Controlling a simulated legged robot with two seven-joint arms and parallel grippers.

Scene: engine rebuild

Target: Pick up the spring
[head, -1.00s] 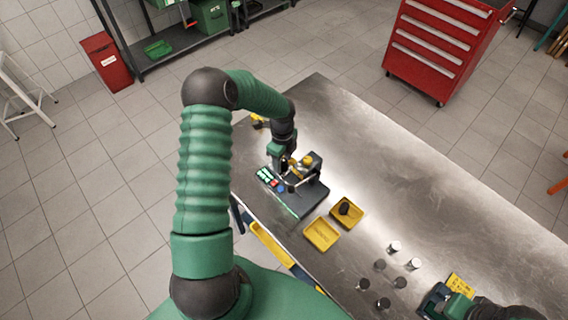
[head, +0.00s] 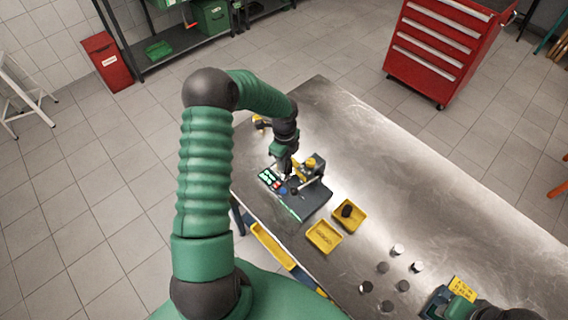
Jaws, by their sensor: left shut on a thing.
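My left gripper (head: 287,174) reaches down from the left arm over a dark tester-like device (head: 302,202) on the metal table. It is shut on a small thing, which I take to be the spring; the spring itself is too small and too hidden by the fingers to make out. The device has a yellow-topped post (head: 310,164) just right of the gripper and a lit green panel at its left. My right arm's green wrist (head: 461,309) shows at the bottom right; its fingers cannot be made out.
Two yellow trays stand right of the device: an empty-looking one (head: 324,238) and one (head: 353,217) holding a dark piece. Several small metal cylinders (head: 397,250) stand farther right. The table's far right (head: 430,180) is clear.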

